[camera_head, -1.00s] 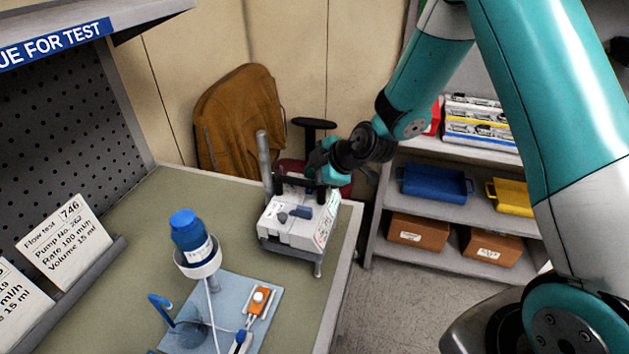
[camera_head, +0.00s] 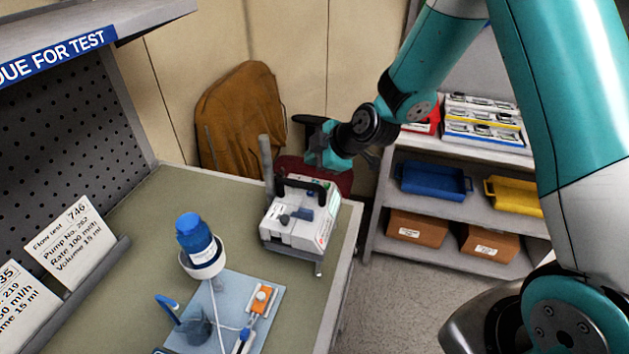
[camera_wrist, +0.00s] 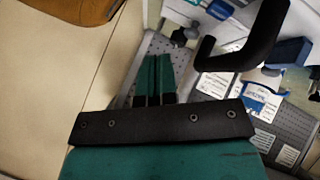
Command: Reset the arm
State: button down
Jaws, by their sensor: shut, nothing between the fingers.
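My gripper (camera_head: 320,155) is shut and empty. In the head view it hangs in the air just above and behind the white infusion pump (camera_head: 300,226), apart from the pump's black handle (camera_head: 306,184). The pump stands on the bench at its right edge, beside a grey upright post (camera_head: 267,165). In the wrist view my gripper's two fingers (camera_wrist: 154,77) lie side by side with nothing held, and the black handle (camera_wrist: 243,47) shows to their right. My teal arm reaches in from the upper right.
Cards (camera_head: 70,238) stand at left by the pegboard. A shelf unit with bins (camera_head: 433,183) is at right. A brown-draped chair (camera_head: 240,120) is behind.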

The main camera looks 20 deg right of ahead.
dwell(0.4)
jog(key=shift+s+a+r, duration=0.15)
jog(key=shift+a+r, duration=0.05)
jog(key=shift+m+g, duration=0.7)
jog(key=s+r, duration=0.1)
jog(key=s+a+r+b, duration=0.1)
jog(key=s+a+r, duration=0.1)
jog(key=shift+s+a+b, duration=0.25)
jog(key=shift+s+b, duration=0.1)
jog(key=s+r+m+g+b, duration=0.2)
jog(key=s+r+m+g, duration=0.1)
jog(key=s, duration=1)
jog(key=s+a+r+m+g+h+b, duration=0.1)
jog(key=s+r+m+g+b, duration=0.1)
jog(key=s, duration=1.1)
notch_tip(320, 180, up, 2)
jog(key=m+g, duration=0.1)
jog(key=m, duration=0.1)
jog(key=shift+s+a+m+b, duration=0.2)
jog(key=shift+m+b, duration=0.1)
jog(key=shift+m, duration=0.1)
jog(key=shift+a, duration=0.1)
